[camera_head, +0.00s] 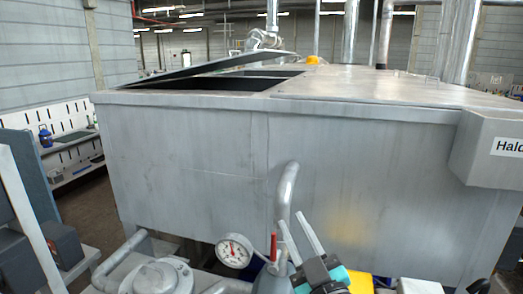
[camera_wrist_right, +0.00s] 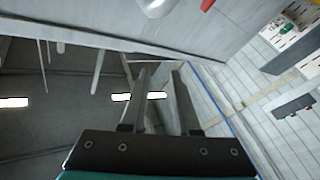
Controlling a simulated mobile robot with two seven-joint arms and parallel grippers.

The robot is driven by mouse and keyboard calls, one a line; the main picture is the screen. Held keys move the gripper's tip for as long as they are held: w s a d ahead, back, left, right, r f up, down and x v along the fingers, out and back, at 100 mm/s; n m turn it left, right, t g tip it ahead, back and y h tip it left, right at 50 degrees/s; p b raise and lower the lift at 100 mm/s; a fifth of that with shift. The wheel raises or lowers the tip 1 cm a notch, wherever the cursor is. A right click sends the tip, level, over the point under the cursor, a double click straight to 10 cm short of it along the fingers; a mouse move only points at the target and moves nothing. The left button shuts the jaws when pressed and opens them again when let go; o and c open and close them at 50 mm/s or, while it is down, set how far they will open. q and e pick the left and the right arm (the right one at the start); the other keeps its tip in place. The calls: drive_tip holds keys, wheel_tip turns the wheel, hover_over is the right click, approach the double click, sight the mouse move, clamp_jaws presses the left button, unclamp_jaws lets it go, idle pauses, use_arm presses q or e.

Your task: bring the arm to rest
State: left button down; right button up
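My right gripper (camera_head: 290,218) is low in the head view, right of the centre, with its two grey fingers pointing up and slightly left. The fingers stand apart with nothing between them. In the right wrist view the gripper (camera_wrist_right: 159,73) also shows a clear gap between its fingers, and it is empty. In the head view it is in front of the large grey metal tank (camera_head: 200,160); whether it touches anything there cannot be told. My left gripper is in neither view.
A round pressure gauge (camera_head: 234,250), a red-handled valve (camera_head: 273,245) and a bent grey pipe (camera_head: 285,190) are close left of the gripper. A grey box (camera_head: 488,150) juts from the tank at the right. A shelf (camera_head: 75,170) stands at the far left.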

drive_tip(key=s+d+f+m+g+h, duration=0.3)
drive_tip(key=s+d+f+g, duration=0.1)
drive_tip(key=f, duration=0.4)
drive_tip(key=s+d+f+m+g+h, duration=0.3)
drive_tip(key=d+f, duration=0.2)
drive_tip(key=f, duration=0.3)
drive_tip(key=s+f+g, duration=0.5)
drive_tip(key=s, duration=0.5)
drive_tip(key=s+f+g, duration=0.4)
drive_tip(key=s+f, duration=0.1)
drive_tip(key=s, duration=0.4)
wheel_tip(320, 180, down, 30)
drive_tip(key=s+g+b, duration=0.1)
drive_tip(key=s+b, duration=0.1)
drive_tip(key=b, duration=0.7)
drive_tip(key=s+d+f+g+b, duration=0.1)
drive_tip(key=s+f+b, duration=0.3)
drive_tip(key=s+f, duration=0.3)
drive_tip(key=s+d+f+b, duration=0.2)
drive_tip(key=s+f, duration=0.6)
drive_tip(key=f, duration=0.8)
drive_tip(key=shift+d+g+b, duration=0.3)
drive_tip(key=shift+g+b, duration=0.1)
drive_tip(key=shift+b, duration=0.8)
